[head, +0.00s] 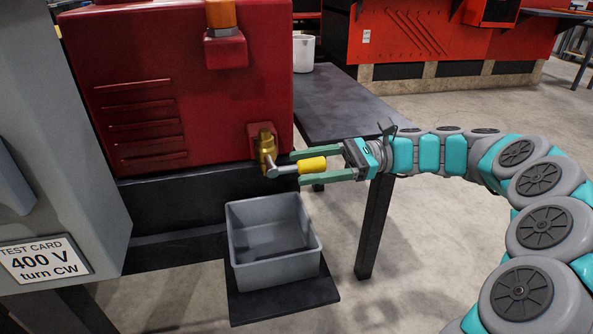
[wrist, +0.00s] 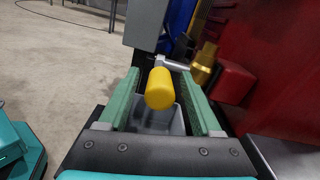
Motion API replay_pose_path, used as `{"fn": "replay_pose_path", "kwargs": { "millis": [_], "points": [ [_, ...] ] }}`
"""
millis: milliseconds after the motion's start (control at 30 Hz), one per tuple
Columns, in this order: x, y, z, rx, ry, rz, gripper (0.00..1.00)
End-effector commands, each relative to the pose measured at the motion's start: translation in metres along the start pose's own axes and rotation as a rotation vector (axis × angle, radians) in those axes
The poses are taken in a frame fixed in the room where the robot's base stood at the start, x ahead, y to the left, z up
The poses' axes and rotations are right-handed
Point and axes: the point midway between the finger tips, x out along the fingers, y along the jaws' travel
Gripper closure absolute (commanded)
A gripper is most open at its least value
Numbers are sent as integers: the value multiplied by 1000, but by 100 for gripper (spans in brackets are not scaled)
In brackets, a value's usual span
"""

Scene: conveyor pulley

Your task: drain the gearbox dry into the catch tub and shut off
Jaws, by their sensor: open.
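The red gearbox (head: 190,85) stands at the left on a dark base. A brass drain valve (head: 265,150) sticks out of its lower right front. The valve's lever has a grey shank and a yellow grip (head: 312,165), pointing right. My gripper (head: 312,164) is open, with its green fingers on either side of the yellow grip. In the wrist view the yellow grip (wrist: 159,88) lies between the fingers (wrist: 163,100), with gaps visible. The grey catch tub (head: 272,240) stands below the valve on a dark shelf and looks empty. No oil stream shows.
A grey cabinet with a test card (head: 45,262) stands at the left. A dark table (head: 345,105) with a white bucket (head: 303,53) is behind my gripper. Open floor (head: 440,260) lies right of the tub.

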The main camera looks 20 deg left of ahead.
Motion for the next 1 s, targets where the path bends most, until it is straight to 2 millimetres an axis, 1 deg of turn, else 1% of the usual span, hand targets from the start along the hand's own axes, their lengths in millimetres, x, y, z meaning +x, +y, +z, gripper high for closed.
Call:
{"fn": "replay_pose_path", "kwargs": {
  "millis": [33, 100, 167, 433, 467, 1000],
  "points": [
    [9, 1, -1, -1, -1, 3, 34],
    [17, 1, 0, -1, -2, 5, 34],
    [22, 2, 0, -1, -3, 5, 34],
    [24, 1, 1, -1, -1, 1, 34],
    [24, 1, 1, -1, -1, 1, 37],
    [24, 0, 0, -1, 0, 1, 97]
  ]
}}
